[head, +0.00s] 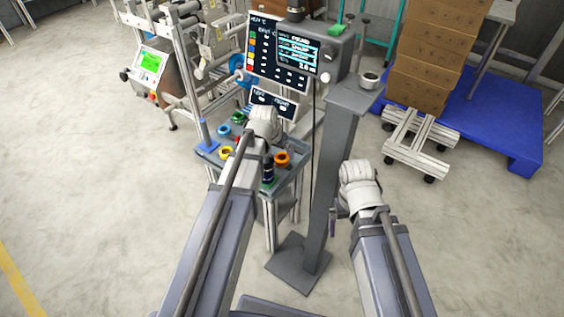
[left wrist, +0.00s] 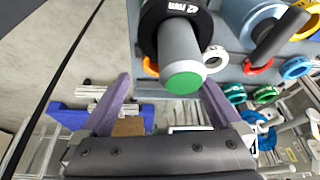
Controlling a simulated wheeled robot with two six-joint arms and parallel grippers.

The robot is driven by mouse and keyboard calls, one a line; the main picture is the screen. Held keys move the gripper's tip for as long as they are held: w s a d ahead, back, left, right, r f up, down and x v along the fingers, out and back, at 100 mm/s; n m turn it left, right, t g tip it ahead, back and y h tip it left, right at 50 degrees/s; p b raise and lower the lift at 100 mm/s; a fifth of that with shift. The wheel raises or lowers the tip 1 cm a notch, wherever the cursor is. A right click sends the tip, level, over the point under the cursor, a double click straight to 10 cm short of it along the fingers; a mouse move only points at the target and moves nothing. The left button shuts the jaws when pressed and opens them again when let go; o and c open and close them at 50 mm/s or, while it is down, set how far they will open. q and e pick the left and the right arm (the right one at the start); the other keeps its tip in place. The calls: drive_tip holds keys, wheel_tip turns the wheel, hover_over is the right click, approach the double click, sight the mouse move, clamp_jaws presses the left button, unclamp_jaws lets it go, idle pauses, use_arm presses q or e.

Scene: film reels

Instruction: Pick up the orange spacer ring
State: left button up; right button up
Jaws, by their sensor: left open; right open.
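The orange spacer ring (head: 282,159) lies on the grey cart's top (head: 290,178), at its right side in the head view. In the left wrist view, a sliver of an orange ring (left wrist: 150,69) shows behind a black part marked "42 mm" (left wrist: 166,12); the rest is hidden. My left gripper (head: 262,125) is over the cart, up and left of the orange ring. Its spread fingers show in the left wrist view (left wrist: 166,88), with a green-tipped grey post (left wrist: 184,78) between them in the picture; contact cannot be told. My right gripper (head: 342,208) is open beside the grey stand, away from the ring.
A yellow ring (head: 226,152), a blue ring (head: 224,130), a green ring (head: 238,117) and a dark cylinder (head: 267,172) crowd the cart. A tall grey stand (head: 322,180) rises right of it. Boxes (head: 430,60) on a blue pallet (head: 480,125) stand back right.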

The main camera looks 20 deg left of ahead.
sight(281, 156)
use_arm(q)
drive_tip(key=shift+b+x, duration=2.4)
drive_tip(key=shift+x, duration=0.25)
drive_tip(key=shift+r, duration=0.1)
drive_tip(key=shift+s, duration=0.1)
drive_tip(key=c, duration=1.5)
drive_tip(key=shift+r, duration=0.1)
wheel_tip(281, 156, up, 10)
drive_tip(key=p, duration=1)
